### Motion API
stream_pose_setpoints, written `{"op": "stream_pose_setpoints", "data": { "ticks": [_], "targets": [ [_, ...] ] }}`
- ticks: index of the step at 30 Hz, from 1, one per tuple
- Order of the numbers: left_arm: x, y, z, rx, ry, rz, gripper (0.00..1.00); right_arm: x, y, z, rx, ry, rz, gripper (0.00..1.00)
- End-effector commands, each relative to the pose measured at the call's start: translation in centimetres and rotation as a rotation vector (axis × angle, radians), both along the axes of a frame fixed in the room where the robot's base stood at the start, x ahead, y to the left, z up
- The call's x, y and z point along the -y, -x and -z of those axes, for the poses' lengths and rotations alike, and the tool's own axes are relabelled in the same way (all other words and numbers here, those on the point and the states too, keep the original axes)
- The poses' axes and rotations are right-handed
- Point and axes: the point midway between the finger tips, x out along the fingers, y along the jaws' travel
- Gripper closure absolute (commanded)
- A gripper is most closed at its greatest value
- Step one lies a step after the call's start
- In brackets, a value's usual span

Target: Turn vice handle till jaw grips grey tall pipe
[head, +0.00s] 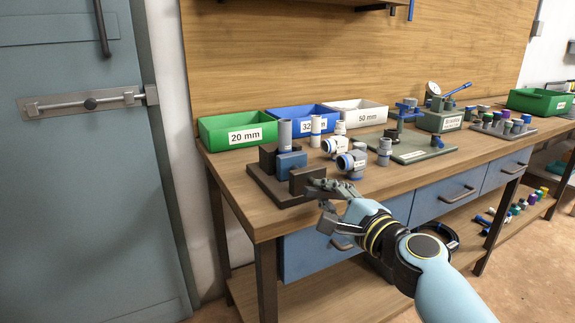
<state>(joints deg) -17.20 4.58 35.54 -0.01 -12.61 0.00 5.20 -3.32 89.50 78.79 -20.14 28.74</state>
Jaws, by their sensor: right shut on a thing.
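The vice stands on a dark base plate (262,182) at the left front of the bench, with a dark rear block (268,159), a blue jaw (291,165) and a brown front block (306,177). The grey tall pipe (285,136) stands upright behind the blue jaw. Its lower end is hidden, and I cannot tell whether the jaw touches it. My right gripper (318,187) is at the front block's right side, shut on the vice handle, which its fingers largely hide. My left gripper is not in view.
Green (237,131), blue (301,117) and white (356,113) bins stand behind the vice. Grey pipe fittings (352,163) stand close to its right. A green plate (410,150) and a test stand (438,118) are further right. The bench's front edge lies under my right forearm.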

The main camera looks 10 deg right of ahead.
Motion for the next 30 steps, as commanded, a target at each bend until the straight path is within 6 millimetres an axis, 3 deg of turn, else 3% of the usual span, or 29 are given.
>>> {"op": "stream_pose_setpoints", "data": {
  "ticks": [5,13,23,30],
  "targets": [
    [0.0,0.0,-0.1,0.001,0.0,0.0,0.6,0.0,0.0,0.1,-0.01,-0.022,-0.001,1.0],
    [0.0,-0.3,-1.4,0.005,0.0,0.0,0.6,0.0,0.0,0.0,-0.117,-0.313,0.0,1.0],
    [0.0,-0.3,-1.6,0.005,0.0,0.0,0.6,0.0,0.1,0.1,-0.134,-0.358,0.001,1.0],
    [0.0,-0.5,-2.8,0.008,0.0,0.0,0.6,0.0,0.1,0.0,-0.234,-0.632,0.001,1.0]
  ]
}}
